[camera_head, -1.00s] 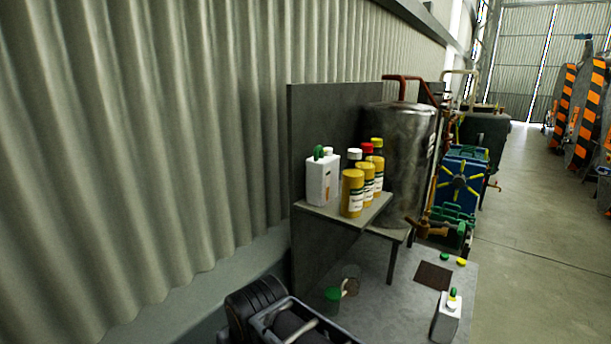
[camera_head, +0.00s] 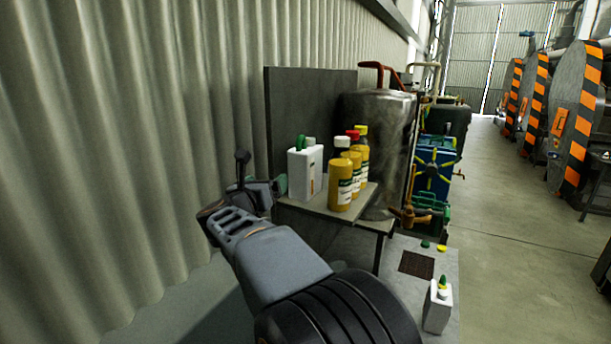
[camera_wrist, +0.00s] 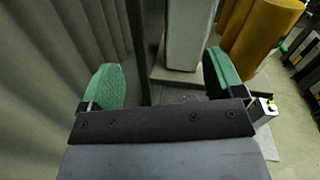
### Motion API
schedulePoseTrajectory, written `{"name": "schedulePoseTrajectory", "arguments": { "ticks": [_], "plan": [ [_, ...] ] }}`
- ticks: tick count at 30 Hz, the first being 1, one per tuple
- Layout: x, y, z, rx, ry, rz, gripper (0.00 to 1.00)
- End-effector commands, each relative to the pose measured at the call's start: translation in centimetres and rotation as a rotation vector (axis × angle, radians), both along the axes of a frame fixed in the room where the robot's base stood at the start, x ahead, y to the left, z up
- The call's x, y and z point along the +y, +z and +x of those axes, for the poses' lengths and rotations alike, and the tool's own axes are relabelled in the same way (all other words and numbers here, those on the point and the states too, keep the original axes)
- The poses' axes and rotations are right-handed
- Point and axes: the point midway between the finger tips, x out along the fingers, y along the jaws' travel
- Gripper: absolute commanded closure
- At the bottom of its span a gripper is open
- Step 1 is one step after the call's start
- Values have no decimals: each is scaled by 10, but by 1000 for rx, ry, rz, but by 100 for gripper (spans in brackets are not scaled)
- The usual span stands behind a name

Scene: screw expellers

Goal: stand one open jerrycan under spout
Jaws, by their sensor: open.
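A white jerrycan (camera_head: 303,172) with a green part on top stands upright on the shelf. A white cap shows behind its top; I cannot tell whether it belongs to a second can. Another white jerrycan (camera_head: 437,308) with green and white on top stands on the low platform. A brass tap (camera_head: 408,215) with a spout is right of the metal tank, above a dark square (camera_head: 416,263) on the platform. My gripper (camera_head: 263,178) is open and empty, left of the shelf can. In the wrist view the can (camera_wrist: 190,35) stands ahead of the green-padded fingers (camera_wrist: 163,82), apart from them.
Several yellow bottles (camera_head: 340,185) stand close right of the shelf can on the grey shelf (camera_head: 322,206). A grey panel (camera_head: 300,95) rises behind. The corrugated wall (camera_head: 120,150) is close on the left. Green and yellow caps (camera_head: 441,248) lie on the platform.

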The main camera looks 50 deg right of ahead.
Motion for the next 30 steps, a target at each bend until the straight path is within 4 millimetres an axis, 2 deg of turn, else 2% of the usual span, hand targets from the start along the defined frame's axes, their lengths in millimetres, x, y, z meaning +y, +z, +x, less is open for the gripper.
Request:
{"name": "schedulePoseTrajectory", "arguments": {
  "ticks": [3, 6, 15, 19, 26, 30],
  "plan": [
    [-16, -6, -12, -106, -114, 57, 13],
    [-31, -6, -15, -150, -162, 76, 13],
    [-82, -6, -5, -161, -174, 82, 13],
    [-96, -7, -1, -160, -172, 81, 13],
    [-107, -7, 2, -160, -171, 79, 13],
    [-125, -6, 7, -157, -172, 80, 13]
  ]
}}
